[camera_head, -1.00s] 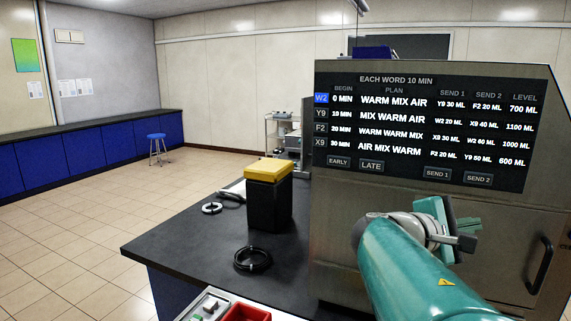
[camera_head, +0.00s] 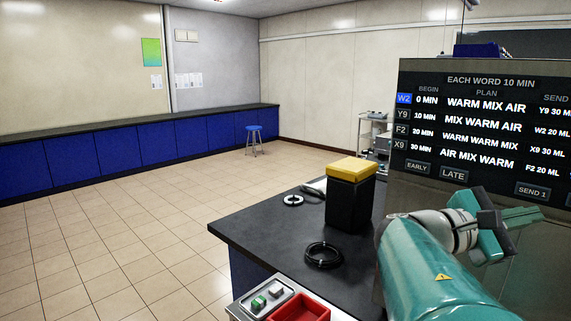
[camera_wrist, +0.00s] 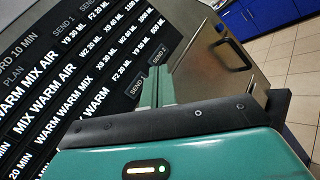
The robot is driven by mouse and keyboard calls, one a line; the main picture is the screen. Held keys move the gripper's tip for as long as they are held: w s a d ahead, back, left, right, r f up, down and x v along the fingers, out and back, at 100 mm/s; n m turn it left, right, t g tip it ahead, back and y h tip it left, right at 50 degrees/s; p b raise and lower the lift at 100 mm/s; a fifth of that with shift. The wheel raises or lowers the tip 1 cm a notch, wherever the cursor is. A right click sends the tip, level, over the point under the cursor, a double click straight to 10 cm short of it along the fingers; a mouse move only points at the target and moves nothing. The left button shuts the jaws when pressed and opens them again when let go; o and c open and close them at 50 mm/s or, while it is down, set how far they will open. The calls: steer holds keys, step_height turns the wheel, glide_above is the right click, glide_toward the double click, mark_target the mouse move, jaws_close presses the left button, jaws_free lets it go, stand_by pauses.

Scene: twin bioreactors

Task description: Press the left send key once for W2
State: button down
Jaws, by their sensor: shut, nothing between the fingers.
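A dark screen on a grey cabinet lists words and times, and its W2 tag (camera_head: 404,98) is lit blue in the top row. The SEND 1 key (camera_head: 532,190) is at the screen's lower right, left of a SEND 2 key cut off by the frame edge. In the wrist view, both the SEND 1 key (camera_wrist: 137,88) and the SEND 2 key (camera_wrist: 157,55) show beside my fingers. My gripper (camera_head: 535,215) is shut and empty, just below the keys in the head view. It also shows in the wrist view (camera_wrist: 158,72). Contact with the screen cannot be told.
A box (camera_head: 262,299) with green and white buttons and a red tray (camera_head: 300,308) are at the bottom. A yellow-lidded black bin (camera_head: 350,195), a black cable coil (camera_head: 323,255) and a white ring (camera_head: 293,200) are on the dark bench (camera_head: 262,228). Open floor is at left.

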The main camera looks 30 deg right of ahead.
glide_toward(543, 193)
steer(key=x, duration=0.5)
steer(key=shift+s+a, duration=0.3)
steer(key=shift+s, duration=0.1)
steer(key=shift+d, duration=0.15)
stand_by(1.9)
steer(key=shift+w+d, duration=0.1)
steer(key=shift+d, duration=0.15)
steer(key=shift+w+d, duration=0.1)
steer(key=shift+d, duration=0.3)
stand_by(0.6)
steer(key=shift+a, duration=0.8)
steer(key=shift+s+a, duration=0.15)
steer(key=shift+s, duration=0.1)
